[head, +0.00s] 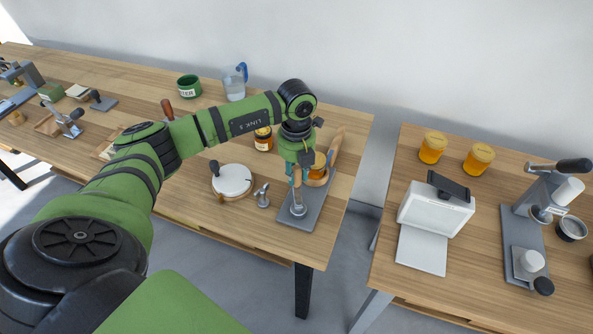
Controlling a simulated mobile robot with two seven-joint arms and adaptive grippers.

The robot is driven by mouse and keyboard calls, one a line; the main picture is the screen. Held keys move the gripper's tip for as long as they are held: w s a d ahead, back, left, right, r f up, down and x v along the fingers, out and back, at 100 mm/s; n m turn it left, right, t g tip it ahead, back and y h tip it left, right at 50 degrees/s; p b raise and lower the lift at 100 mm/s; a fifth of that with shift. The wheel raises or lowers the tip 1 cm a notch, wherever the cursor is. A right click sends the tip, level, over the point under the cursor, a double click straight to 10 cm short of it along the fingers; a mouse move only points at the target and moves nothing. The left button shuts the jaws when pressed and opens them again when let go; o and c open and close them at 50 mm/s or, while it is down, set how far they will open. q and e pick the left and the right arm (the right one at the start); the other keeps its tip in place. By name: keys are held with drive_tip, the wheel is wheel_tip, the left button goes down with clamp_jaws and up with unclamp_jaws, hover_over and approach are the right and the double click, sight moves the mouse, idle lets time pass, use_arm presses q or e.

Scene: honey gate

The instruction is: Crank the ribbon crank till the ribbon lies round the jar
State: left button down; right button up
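The ribbon crank stands on a grey base plate (314,205) near the right end of the left table. A honey jar (319,161) with an amber body stands at this station, partly hidden behind my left gripper. My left gripper (299,180) points down over the plate, in front of the jar. Its fingertips are small and overlap the crank parts, so I cannot tell whether they are open or shut, or touching the handle. A teal strip, perhaps the ribbon, shows beside the gripper; how it lies round the jar is hidden. My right gripper is out of view.
Left of the plate are a small metal piece (262,196), a round white-topped board (232,181) and another honey jar (263,139). A green pot (189,86) and a jug (234,84) stand behind. A gap separates the right table, which holds a white display (436,212).

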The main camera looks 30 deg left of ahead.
use_arm(q)
drive_tip(key=shift+d+f+b, duration=0.15)
drive_tip(key=shift+b, duration=0.15)
drive_tip(key=m+b, duration=0.1)
drive_tip(key=w+d+m+b, duration=0.1)
drive_tip(key=m+b, duration=0.1)
drive_tip(key=shift+d+f+m, duration=0.15)
drive_tip(key=shift+d+m, duration=0.05)
drive_tip(key=shift+m, duration=0.1)
drive_tip(key=shift+d+r+m+b, duration=0.25)
drive_tip(key=shift+d+m+b, duration=0.1)
drive_tip(key=shift+m, duration=0.45)
drive_tip(key=c, duration=1)
unclamp_jaws()
drive_tip(key=shift+r, duration=0.1)
